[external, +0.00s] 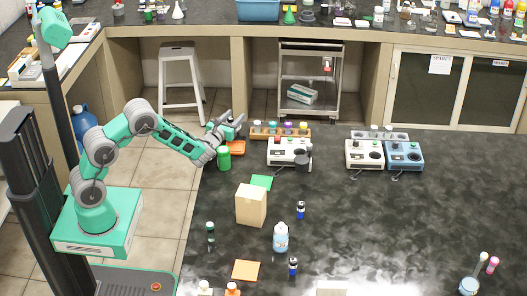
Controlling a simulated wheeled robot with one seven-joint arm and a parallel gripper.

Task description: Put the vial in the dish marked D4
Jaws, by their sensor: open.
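My gripper (222,125) is at the end of the outstretched arm, open, over the far left edge of the dark bench, near an orange tray (238,148) and a green cylinder (224,158). Nothing shows between its fingers. Small dark vial-like bottles stand on the bench: one with a dark green tint (210,228) at the left, a blue one (300,210) in the middle and another blue one (293,266) nearer the front. I cannot tell which is the task's vial. No D4 marking is readable, and I cannot pick out that dish.
A cardboard box (251,205) and a light blue bottle (281,237) stand mid-bench. A rack with coloured caps (281,131), a white stirrer unit (281,158) and a blue unit (403,156) line the back. The bench's right half is largely clear.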

